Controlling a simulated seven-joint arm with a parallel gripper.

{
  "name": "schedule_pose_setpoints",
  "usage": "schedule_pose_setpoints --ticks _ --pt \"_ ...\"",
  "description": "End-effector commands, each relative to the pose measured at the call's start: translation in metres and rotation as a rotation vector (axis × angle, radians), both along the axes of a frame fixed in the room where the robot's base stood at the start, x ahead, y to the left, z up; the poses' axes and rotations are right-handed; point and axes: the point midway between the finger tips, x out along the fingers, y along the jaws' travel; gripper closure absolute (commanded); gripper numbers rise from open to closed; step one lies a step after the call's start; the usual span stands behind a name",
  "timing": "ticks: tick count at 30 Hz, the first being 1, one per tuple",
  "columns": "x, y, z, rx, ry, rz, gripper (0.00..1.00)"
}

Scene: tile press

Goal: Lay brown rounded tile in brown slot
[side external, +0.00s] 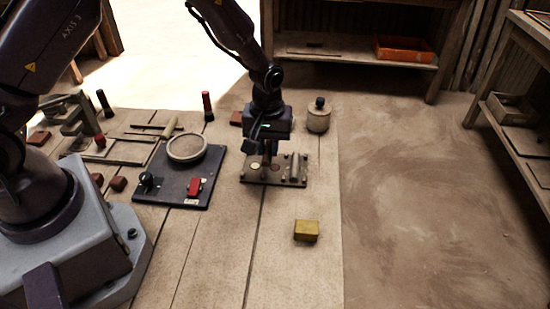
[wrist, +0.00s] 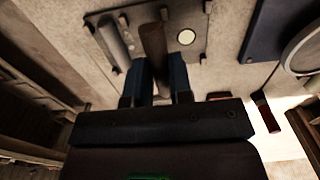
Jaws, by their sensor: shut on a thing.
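My gripper (side external: 267,157) points down over a dark metal plate (side external: 275,182) near the middle of the bench. In the wrist view its two blue-grey fingers (wrist: 160,64) are shut on a long brown rounded tile (wrist: 153,42). The tile lies over the plate, beside a grey rounded piece (wrist: 112,42) which also shows in the side view (side external: 294,166). A pale round disc (wrist: 186,37) is on the plate's other side. The brown slot is hidden under the tile and fingers; I cannot tell whether the tile touches it.
A dark board (side external: 173,196) with a round grey dish (side external: 186,147) and a red switch (side external: 194,187) stands left of the plate. A yellow block (side external: 306,230) lies in front. A lidded pot (side external: 318,117) stands behind right. The bench between plate and block is clear.

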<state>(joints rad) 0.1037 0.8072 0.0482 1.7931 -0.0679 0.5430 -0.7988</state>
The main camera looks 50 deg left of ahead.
Motion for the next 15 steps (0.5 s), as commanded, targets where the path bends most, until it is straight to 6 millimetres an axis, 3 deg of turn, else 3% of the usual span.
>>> schedule_pose_setpoints --ticks 8,15 --pt "0.018 -0.001 -0.023 0.0 0.0 -0.001 1.0" --pt "0.019 -0.001 -0.052 0.001 0.001 -0.001 1.0"
